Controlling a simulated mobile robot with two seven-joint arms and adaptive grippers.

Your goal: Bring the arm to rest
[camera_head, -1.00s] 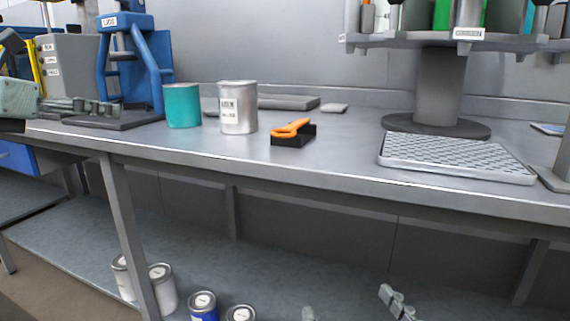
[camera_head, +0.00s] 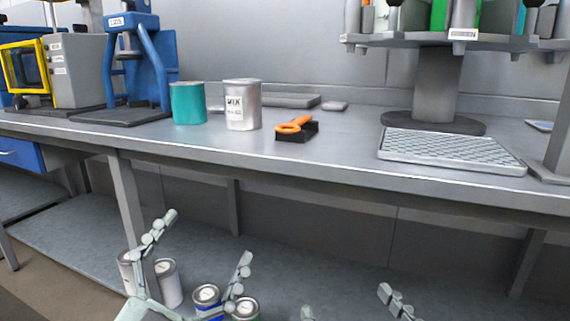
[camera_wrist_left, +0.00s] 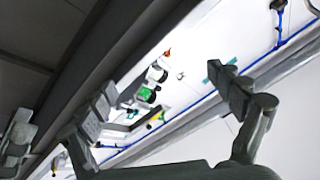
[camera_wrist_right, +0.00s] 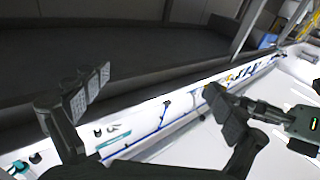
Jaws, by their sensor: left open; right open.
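My left gripper (camera_head: 208,236) is in the lower middle-left of the head view, in front of the bench and below its top. Its fingers are spread with nothing between them. They also show apart and empty in the left wrist view (camera_wrist_left: 160,98). My right gripper (camera_head: 346,302) shows only its fingertips at the bottom edge of the head view, apart. In the right wrist view (camera_wrist_right: 158,92) its fingers are wide apart and empty. The rest of the right arm is out of the head view.
The steel bench (camera_head: 330,160) holds a teal can (camera_head: 188,104), a white labelled can (camera_head: 241,106), an orange-handled tool in a black holder (camera_head: 296,128) and a grated tray (camera_head: 450,150). Blue machines stand at the left. Several paint cans, including a white one (camera_head: 168,284), sit on the lower shelf.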

